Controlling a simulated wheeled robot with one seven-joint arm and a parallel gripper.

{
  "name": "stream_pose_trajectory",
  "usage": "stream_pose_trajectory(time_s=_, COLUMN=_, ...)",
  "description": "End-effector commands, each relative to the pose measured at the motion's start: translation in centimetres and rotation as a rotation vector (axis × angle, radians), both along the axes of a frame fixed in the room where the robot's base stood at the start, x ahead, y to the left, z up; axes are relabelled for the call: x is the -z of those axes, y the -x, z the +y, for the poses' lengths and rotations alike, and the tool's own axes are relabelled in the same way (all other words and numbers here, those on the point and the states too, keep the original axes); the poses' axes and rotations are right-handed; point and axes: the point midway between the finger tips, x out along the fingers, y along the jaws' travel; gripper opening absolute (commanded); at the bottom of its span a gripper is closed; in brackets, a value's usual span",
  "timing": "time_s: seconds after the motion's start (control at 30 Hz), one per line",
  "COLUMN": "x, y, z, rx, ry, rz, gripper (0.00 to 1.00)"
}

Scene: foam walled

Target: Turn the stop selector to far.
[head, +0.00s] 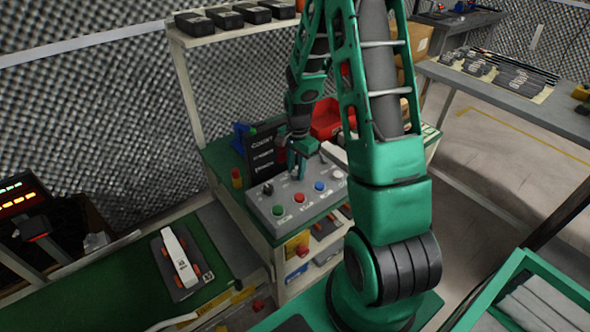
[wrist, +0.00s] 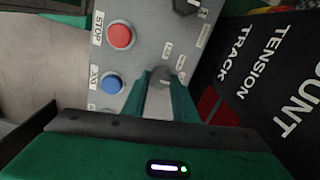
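The control box (head: 257,201) is grey, with green, red and blue buttons along its front and a white button at its right end. My gripper (head: 297,172) points down over the back part of its top. In the wrist view its two green fingers (wrist: 161,80) stand apart at the panel, with a grey strip between them. Two small labels lie just beyond the tips. A dark knob (head: 268,189) also shows at the box's left end.
The red button (wrist: 119,35) and blue button (wrist: 112,83) are left of my fingers. A black sign (head: 262,150) stands behind the box, close to my gripper. A red bin (head: 326,118) is farther back. A green mat with a white part (head: 180,258) lies at left.

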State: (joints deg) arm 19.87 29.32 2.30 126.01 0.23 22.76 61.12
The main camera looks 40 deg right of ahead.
Motion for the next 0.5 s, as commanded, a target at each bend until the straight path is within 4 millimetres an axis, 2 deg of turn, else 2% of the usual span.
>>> stream_pose_trajectory(time_s=0.03, x=-0.02, y=-0.09, z=0.03, rx=-0.001, ry=0.0, rz=-0.002, gripper=0.11)
stream_pose_trajectory(time_s=0.07, x=-0.02, y=-0.1, z=0.03, rx=-0.001, ry=-0.001, rz=-0.003, gripper=0.04)
stream_pose_trajectory(time_s=0.1, x=-0.02, y=-0.11, z=0.03, rx=-0.001, ry=-0.001, rz=-0.003, gripper=0.04)
stream_pose_trajectory(time_s=0.5, x=-0.07, y=-0.22, z=0.09, rx=-0.07, ry=0.0, rz=-0.005, gripper=0.04)
